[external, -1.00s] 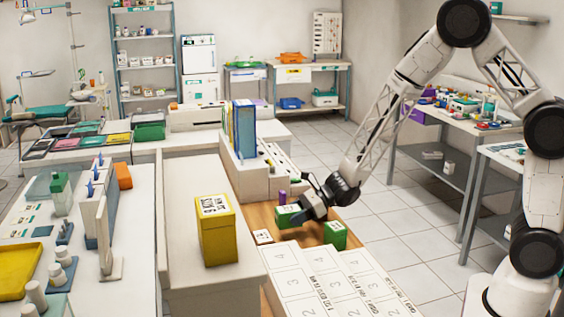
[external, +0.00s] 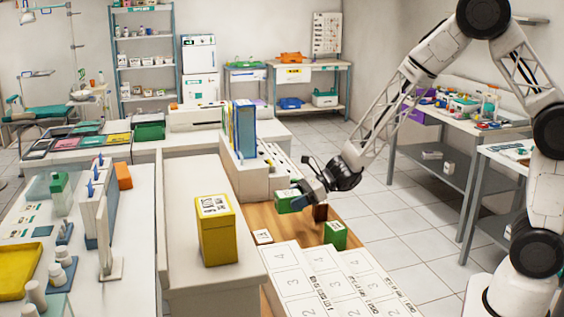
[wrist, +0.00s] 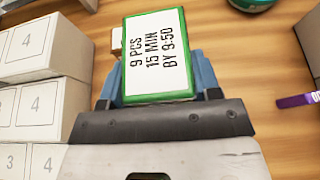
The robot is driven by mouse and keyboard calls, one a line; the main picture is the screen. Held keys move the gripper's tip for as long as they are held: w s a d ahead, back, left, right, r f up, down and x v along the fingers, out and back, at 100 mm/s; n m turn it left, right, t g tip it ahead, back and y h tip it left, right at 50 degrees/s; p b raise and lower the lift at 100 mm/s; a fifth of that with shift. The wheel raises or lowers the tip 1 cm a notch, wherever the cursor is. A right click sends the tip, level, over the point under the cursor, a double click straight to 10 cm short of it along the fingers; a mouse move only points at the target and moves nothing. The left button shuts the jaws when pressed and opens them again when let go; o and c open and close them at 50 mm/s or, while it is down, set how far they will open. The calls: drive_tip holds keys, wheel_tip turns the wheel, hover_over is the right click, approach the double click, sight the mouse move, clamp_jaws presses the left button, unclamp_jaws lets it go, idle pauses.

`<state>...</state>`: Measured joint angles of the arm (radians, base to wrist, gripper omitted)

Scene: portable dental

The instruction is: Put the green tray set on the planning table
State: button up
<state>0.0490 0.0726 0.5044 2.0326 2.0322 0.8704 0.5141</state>
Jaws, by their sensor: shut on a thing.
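My gripper (external: 309,195) is shut on a green box (external: 289,201) and holds it above the wooden tabletop (external: 352,209). In the wrist view the box (wrist: 157,52) sits between the blue fingers of my gripper (wrist: 160,80). Its white label reads "9 PCS 15 MIN BY 9:50". A second green box (external: 335,236) with a white top label stands on the wood, apart from my gripper. I cannot tell which surface is the planning table.
White numbered boxes (external: 308,276) stand along the near side of the wood. A yellow box (external: 217,232) stands on the white counter to the left. Blue binders (external: 243,130) rise behind. A purple item (wrist: 297,100) lies right of the gripper in the wrist view.

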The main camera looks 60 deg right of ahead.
drive_tip(key=shift+w+r, duration=0.1)
drive_tip(key=shift+w, duration=0.05)
drive_tip(key=w+d+r+m+t+h, duration=0.4)
drive_tip(key=w+d+r+m+h, duration=0.5)
drive_tip(key=w+d+r, duration=0.3)
drive_tip(key=shift+w+d+r+h, duration=0.35)
drive_tip(key=shift+d+r, duration=1.05)
drive_tip(key=shift+d, duration=0.4)
idle(3.2)
